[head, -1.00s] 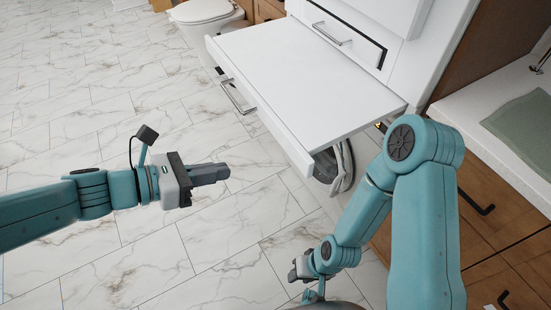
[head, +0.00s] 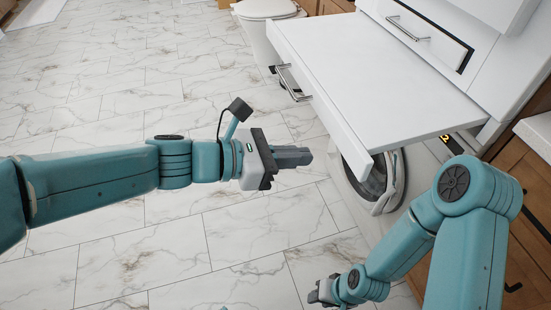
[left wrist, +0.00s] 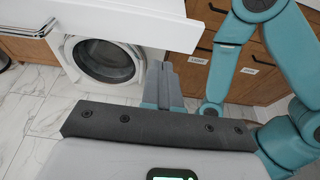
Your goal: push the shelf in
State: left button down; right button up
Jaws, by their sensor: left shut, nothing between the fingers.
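The white pull-out shelf (head: 375,72) sticks out from the white cabinet, above a front-loading washer. Its front edge carries a metal bar handle (head: 290,84). My left gripper (head: 308,156) is shut and empty, in front of the shelf's front edge and apart from it in the head view. In the left wrist view the shut fingers (left wrist: 163,82) point toward the washer, and the shelf (left wrist: 150,22) shows across the top. My right gripper (head: 318,291) is low, near the bottom of the head view; its fingers are too small to read.
The washer (head: 385,180) stands under the shelf, and its round door shows in the left wrist view (left wrist: 103,60). A closed drawer (head: 425,35) is above the shelf. A toilet (head: 268,30) stands behind left. Wooden cabinets (head: 525,200) are at right. Marble-look floor on the left is clear.

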aim_at(347, 150)
pick_arm(q)
jog(key=x, duration=0.6)
jog(key=shift+d+r+b, duration=0.15)
jog(key=shift+r+b, duration=0.25)
jog(key=shift+w+d, duration=0.2)
jog(key=shift+d, duration=0.25)
pick_arm(e)
jog(key=shift+f, duration=0.7)
pick_arm(q)
jog(key=shift+d, duration=0.1)
